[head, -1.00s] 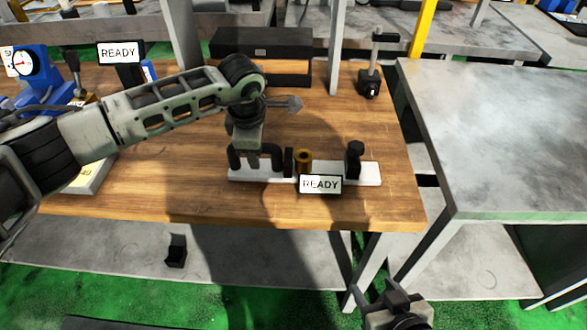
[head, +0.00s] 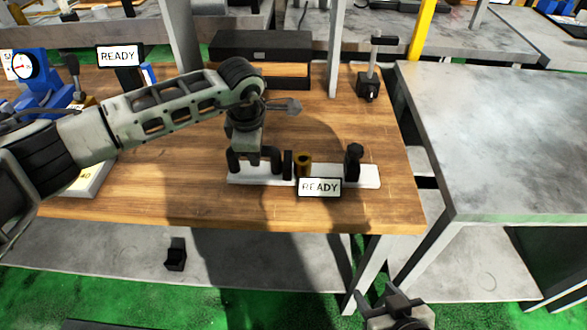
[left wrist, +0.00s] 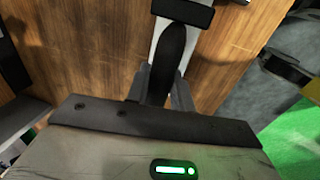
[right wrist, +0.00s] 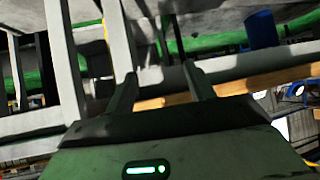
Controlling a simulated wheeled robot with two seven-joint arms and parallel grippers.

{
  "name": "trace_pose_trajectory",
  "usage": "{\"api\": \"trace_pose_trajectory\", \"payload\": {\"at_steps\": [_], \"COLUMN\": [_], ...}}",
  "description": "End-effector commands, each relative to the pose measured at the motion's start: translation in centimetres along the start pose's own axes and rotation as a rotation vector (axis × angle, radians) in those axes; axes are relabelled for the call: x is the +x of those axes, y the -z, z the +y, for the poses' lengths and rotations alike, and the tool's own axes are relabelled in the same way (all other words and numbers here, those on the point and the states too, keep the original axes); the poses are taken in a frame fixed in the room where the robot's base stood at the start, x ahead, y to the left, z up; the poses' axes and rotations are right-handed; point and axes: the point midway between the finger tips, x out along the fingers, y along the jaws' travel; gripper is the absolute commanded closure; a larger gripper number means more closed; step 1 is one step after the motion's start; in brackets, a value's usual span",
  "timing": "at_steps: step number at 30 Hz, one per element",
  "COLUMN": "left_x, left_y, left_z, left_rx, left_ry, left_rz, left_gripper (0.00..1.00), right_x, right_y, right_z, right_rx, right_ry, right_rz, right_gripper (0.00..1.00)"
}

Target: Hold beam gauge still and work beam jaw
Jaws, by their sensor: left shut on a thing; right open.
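The beam gauge is a white bar (head: 333,174) with black upright parts, lying near the front edge of the wooden bench. A brass-coloured round piece (head: 303,163) stands mid-bar, with a black block (head: 288,163) beside it and a black jaw post (head: 353,162) near the right end. My left gripper (head: 256,165) is over the bar's left end, shut on a black part of the gauge. In the left wrist view, this dark part (left wrist: 172,52) runs between the fingers and hides their contact. My right gripper (head: 396,300) is open and empty, low in front of the bench; its fingers show in the right wrist view (right wrist: 161,84).
A READY sign (head: 319,187) stands before the bar and hides part of it. A black stand (head: 369,80) is at the bench's back right, a long black box (head: 262,55) behind. A blue gauge device (head: 38,82) is at left. A grey table (head: 500,135) stands right.

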Motion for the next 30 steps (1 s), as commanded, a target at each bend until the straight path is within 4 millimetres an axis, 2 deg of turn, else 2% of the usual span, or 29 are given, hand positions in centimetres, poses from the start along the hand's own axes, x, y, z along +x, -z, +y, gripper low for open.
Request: {"api": "trace_pose_trajectory", "payload": {"at_steps": [4,8,12,14,18,20,23,26,30], "left_x": [0.0,0.0,0.0,0.0,0.0,0.0,0.0,0.0,0.0], "left_y": [0.0,0.0,0.0,0.0,0.0,0.0,0.0,0.0,0.0], "left_z": [0.0,0.0,0.0,0.0,0.0,0.0,0.0,0.0,0.0], "left_rx": [0.000,0.000,0.000,0.000,0.000,0.000,0.000,0.000,0.000], "left_ry": [0.000,0.000,0.000,0.000,0.000,0.000,0.000,0.000,0.000], "left_rz": [0.000,0.000,0.000,0.000,0.000,0.000,0.000,0.000,0.000], "left_gripper": [1.00,1.00,1.00,1.00,1.00,1.00,1.00,1.00,1.00], "right_x": [0.5,2.5,5.0,5.7,5.9,5.7,5.1,4.6,3.6], "right_y": [0.2,1.3,3.7,5.0,8.5,10.1,12.1,14.2,17.1], "right_z": [-0.3,-1.9,-5.6,-7.4,-11.3,-12.3,-11.4,-8.2,-2.8], "right_rx": [0.077,0.351,0.796,0.972,1.298,1.418,1.654,1.935,2.318], "right_ry": [0.018,0.093,0.248,0.320,0.473,0.528,0.590,0.650,0.753], "right_rz": [-0.012,-0.063,-0.200,-0.281,-0.490,-0.574,-0.628,-0.599,-0.544], "right_gripper": [0.47,0.47,0.47,0.47,0.47,0.47,0.47,0.47,0.47]}}
